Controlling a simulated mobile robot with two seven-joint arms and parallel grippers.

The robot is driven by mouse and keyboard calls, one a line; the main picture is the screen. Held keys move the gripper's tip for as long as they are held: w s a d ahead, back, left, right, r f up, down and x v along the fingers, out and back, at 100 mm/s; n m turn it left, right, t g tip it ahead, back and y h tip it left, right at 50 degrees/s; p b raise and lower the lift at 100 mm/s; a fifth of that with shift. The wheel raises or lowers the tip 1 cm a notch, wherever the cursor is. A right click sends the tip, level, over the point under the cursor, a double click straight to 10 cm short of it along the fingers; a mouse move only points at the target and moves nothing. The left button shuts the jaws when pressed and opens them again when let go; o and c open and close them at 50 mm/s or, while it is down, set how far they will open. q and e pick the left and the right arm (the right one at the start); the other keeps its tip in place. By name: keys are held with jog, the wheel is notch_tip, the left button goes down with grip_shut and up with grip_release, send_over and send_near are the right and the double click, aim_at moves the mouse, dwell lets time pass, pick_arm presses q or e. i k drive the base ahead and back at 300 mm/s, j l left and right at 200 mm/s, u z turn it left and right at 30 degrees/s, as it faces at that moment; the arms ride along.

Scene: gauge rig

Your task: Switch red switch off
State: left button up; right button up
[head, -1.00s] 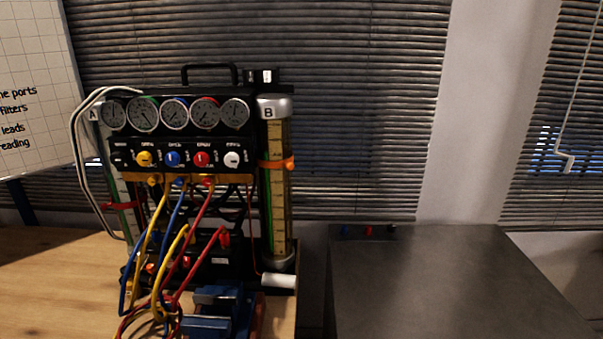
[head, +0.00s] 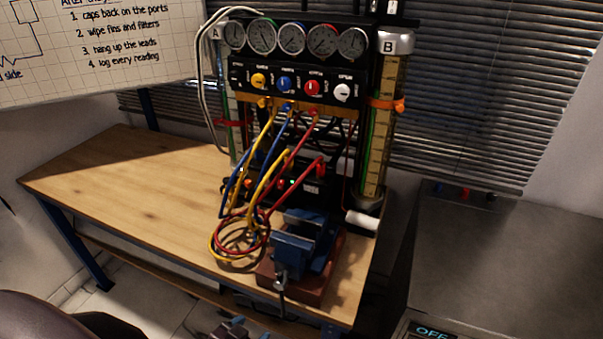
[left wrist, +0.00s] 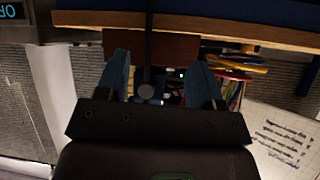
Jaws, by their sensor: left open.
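The gauge rig (head: 300,72) stands on the wooden bench with dials on top and a row of coloured knobs, one of them a red knob (head: 311,87). Below is a black lower box (head: 310,190) with a small green light and red parts, partly behind cables. I cannot tell which red part is the red switch. My left gripper (head: 237,333) shows only at the bottom edge of the head view, low in front of the bench. In the left wrist view its two bluish fingers (left wrist: 158,78) are apart with nothing gripped. My right gripper is not in view.
A blue vise (head: 300,240) on a red-brown base stands at the bench's front edge, before the lower box. The wooden bench top (head: 120,190) is clear at left. A grey cabinet (head: 500,250) stands at right.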

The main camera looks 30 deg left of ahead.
aim_at(281, 183)
jog(key=i+j+z, duration=0.1)
jog(key=j, duration=0.35)
jog(key=j+z, duration=0.1)
jog(key=j, duration=0.35)
jog(key=i+j, duration=0.15)
jog(key=j, duration=0.35)
jog(key=l+z, duration=0.05)
